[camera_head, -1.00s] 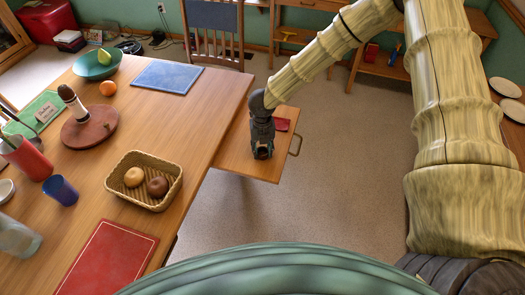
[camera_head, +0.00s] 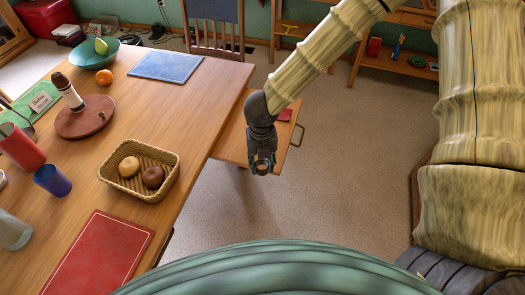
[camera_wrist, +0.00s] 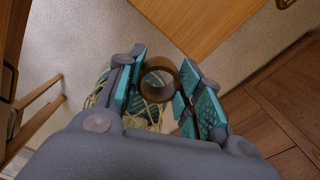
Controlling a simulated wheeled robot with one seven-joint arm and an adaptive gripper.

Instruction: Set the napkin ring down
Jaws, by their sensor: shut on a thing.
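The napkin ring (camera_wrist: 160,64) is a small brown ring. In the wrist view it sits between the teal-padded fingers of my gripper (camera_wrist: 165,84), which is shut on it. In the head view my gripper (camera_head: 262,162) points down at the near edge of the open wooden drawer (camera_head: 228,142). The ring (camera_head: 261,169) shows only small and dark between the fingertips there. In the wrist view carpet shows around the ring, and the ring appears clear of any surface.
A red item (camera_head: 285,115) lies in or on the drawer, by its handle (camera_head: 298,135). The table (camera_head: 205,95) at left holds a basket (camera_head: 160,192) with two round items, a red mat (camera_head: 98,255), a blue mat (camera_head: 165,66) and cups. Open carpet (camera_head: 350,170) lies to the right.

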